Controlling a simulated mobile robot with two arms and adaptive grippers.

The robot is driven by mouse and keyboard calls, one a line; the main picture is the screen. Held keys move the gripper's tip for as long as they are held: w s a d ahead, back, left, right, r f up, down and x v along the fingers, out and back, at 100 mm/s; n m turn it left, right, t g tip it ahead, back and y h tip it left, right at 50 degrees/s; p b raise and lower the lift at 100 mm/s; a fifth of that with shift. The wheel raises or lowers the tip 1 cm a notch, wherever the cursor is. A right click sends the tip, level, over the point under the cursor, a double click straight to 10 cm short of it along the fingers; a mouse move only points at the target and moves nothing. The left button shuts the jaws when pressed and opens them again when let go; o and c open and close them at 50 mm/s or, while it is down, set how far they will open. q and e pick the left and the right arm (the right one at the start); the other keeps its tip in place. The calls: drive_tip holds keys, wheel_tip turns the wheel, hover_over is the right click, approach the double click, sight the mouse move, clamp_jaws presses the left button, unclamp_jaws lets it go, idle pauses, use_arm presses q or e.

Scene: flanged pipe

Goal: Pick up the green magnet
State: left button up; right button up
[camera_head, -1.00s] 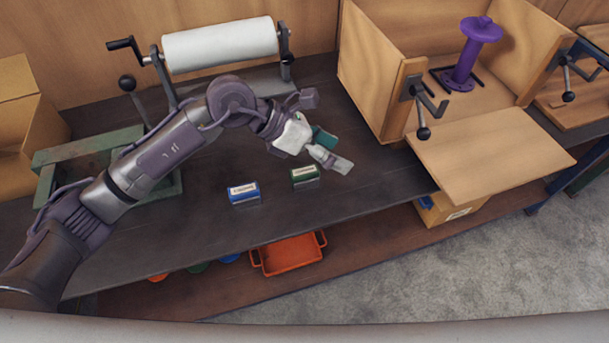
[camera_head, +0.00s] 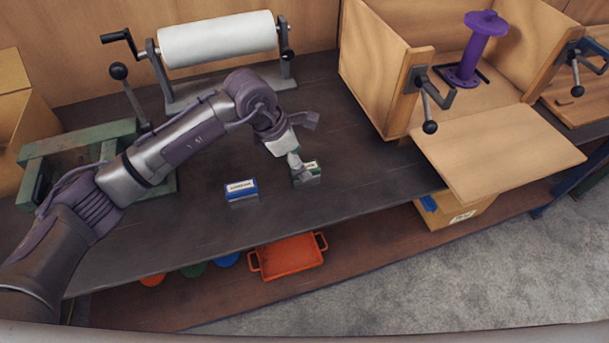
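The green magnet (camera_head: 313,174) is a small green block with a pale label, standing on the dark workbench (camera_head: 350,205). My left gripper (camera_head: 298,170) points down at it from above left, its fingers at the block's left side and partly covering it. I cannot tell whether the fingers have closed on it. A similar blue block (camera_head: 241,190) stands on the bench to the left of the green one. My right gripper is not in view.
A paper roll on a stand (camera_head: 217,40) is at the back, and a green vise-like frame (camera_head: 85,145) at left. A wooden box with a purple spool (camera_head: 468,62) stands at right, its flap lowered. An orange tray (camera_head: 287,257) is on the shelf below.

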use_arm(q)
drive_tip(key=b+x, duration=0.1)
drive_tip(key=x, duration=0.3)
drive_tip(key=shift+s+a+f+b, duration=0.15)
drive_tip(key=shift+a+f+b, duration=0.05)
drive_tip(key=shift+b, duration=0.2)
drive_tip(key=shift+d+f, duration=0.25)
drive_tip(key=shift+f, duration=0.05)
drive_tip(key=shift+c, duration=0.3)
drive_tip(key=shift+r, duration=0.1)
drive_tip(key=shift+c, duration=1.3)
clamp_jaws()
